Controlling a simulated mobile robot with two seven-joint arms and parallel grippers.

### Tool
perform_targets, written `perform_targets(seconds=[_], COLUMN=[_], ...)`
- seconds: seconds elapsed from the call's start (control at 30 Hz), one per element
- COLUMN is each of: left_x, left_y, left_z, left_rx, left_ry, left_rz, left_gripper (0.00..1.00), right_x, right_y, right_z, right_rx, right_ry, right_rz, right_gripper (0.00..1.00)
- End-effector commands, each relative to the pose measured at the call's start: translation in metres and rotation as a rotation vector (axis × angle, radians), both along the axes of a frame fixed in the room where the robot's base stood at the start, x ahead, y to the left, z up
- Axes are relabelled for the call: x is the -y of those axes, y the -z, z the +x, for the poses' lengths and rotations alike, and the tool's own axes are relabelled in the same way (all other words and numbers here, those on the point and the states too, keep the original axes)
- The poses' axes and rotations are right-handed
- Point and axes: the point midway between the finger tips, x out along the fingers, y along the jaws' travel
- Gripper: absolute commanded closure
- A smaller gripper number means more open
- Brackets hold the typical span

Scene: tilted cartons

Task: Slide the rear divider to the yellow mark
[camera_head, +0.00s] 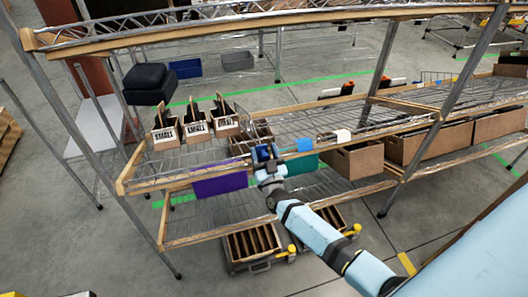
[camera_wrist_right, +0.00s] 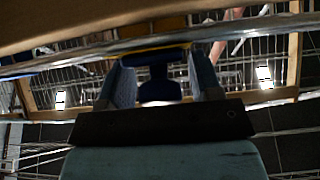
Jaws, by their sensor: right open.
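My right gripper (camera_head: 264,155) is at the front rail of the tilted wire shelf (camera_head: 200,155), just right of the cartons. In the right wrist view its two blue-grey fingers (camera_wrist_right: 162,82) are apart. A dark blue piece (camera_wrist_right: 160,88) shows between them; I cannot tell whether they touch it. A thin yellow strip (camera_wrist_right: 152,48) shows just beyond the fingertips, but I cannot tell whether it is the mark. I cannot make out which part is the rear divider. My left gripper is not in view.
Several labelled cartons (camera_head: 196,132) stand on the shelf left of my gripper. A blue tag (camera_head: 304,145) and a white tag (camera_head: 343,135) sit on the front rail to the right.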

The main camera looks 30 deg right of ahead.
Motion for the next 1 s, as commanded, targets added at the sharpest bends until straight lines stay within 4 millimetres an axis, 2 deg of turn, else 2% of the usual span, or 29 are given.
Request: perform_targets(seconds=[0.17,0.4,0.6,0.8,1.0], left_x=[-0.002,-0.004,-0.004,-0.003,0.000], left_y=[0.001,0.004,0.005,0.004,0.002], left_z=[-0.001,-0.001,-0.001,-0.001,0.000], left_rx=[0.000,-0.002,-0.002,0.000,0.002], left_ry=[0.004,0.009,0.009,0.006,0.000], left_rz=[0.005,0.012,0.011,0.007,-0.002], left_gripper=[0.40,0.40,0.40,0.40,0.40], right_x=[-0.005,-0.016,-0.025,-0.029,-0.030], right_y=[0.010,0.031,0.045,0.052,0.053], right_z=[-0.020,-0.069,-0.104,-0.121,-0.124], right_rx=[-0.004,-0.004,-0.003,-0.001,0.000], right_ry=[0.000,0.001,0.001,0.000,0.000], right_rz=[0.001,0.001,0.002,0.000,0.000], right_gripper=[0.41,0.41,0.41,0.41,0.41])
